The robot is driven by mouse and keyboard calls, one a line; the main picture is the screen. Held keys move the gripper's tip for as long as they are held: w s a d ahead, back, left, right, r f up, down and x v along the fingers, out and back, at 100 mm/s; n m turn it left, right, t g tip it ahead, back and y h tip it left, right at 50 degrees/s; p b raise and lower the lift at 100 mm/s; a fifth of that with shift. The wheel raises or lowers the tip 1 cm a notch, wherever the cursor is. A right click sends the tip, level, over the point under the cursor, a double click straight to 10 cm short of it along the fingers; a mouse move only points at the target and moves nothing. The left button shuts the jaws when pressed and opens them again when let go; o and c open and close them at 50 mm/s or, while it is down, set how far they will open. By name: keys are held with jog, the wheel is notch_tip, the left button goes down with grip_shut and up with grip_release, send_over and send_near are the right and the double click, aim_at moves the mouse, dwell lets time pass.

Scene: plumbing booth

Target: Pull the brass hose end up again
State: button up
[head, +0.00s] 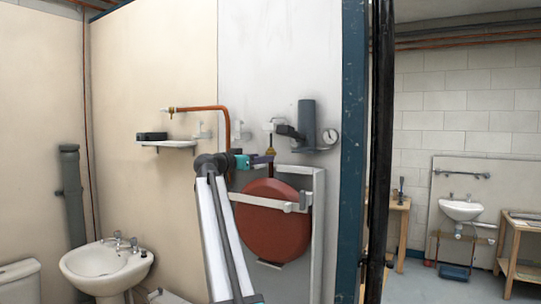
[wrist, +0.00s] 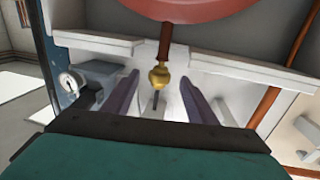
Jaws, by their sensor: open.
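The brass hose end (wrist: 158,77) is in the middle of the wrist view, on a dark reddish hose (wrist: 165,45), with a thin grey pin-like part beyond it. My gripper (wrist: 160,98) is open, with one purple finger on each side of the brass end and a visible gap to each. In the head view the brass hose end (head: 270,152) shows at the purple fingertips of my gripper (head: 265,159), above the red round vessel (head: 272,222). I cannot tell how far the brass end lies between the fingers in depth.
A grey cylinder (head: 306,115) and a round gauge (head: 330,136) are on the wall just right of my gripper. A copper pipe (head: 227,115) bends down on the left, beside a small shelf (head: 168,143). A white bracket (head: 285,203) crosses the vessel.

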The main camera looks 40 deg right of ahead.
aim_at(271, 153)
jog(key=shift+w+d+p, duration=0.15)
jog(key=shift+d+p, duration=0.35)
jog(key=shift+d, duration=1.25)
jog(key=shift+w+d+p, duration=0.15)
jog(key=shift+d+p, duration=0.35)
jog(key=shift+d, duration=1.2)
grip_shut()
jog(key=shift+r, duration=0.1)
